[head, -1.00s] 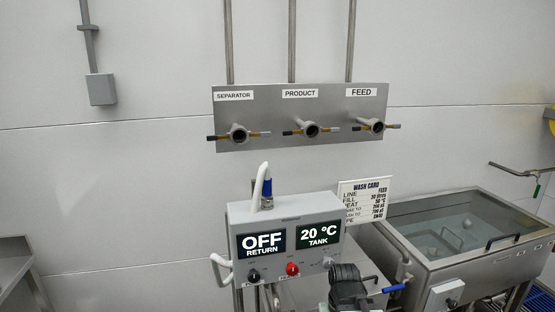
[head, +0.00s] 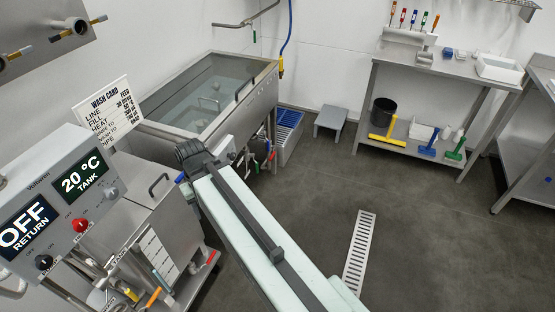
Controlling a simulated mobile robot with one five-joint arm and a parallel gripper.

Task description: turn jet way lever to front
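The dark end of my arm (head: 192,152) is in front of the wash tank (head: 250,98) in the head view. Its fingers cannot be made out, so I cannot tell whether the gripper is open or shut, or if it touches anything. A blue-handled lever (head: 181,178) shows just left of the arm end, partly hidden. A red handle (head: 271,156) and a green handle (head: 257,168) sit low at the tank's right end. I cannot tell which of these, if any, is the jet way lever.
The control box (head: 52,200) reads OFF RETURN and 20 °C TANK. A wash card (head: 105,107) stands behind it. An orange handle (head: 154,297) is low at the left. A floor drain (head: 360,250), grey stool (head: 331,119) and workbench (head: 440,63) are to the right. The middle floor is clear.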

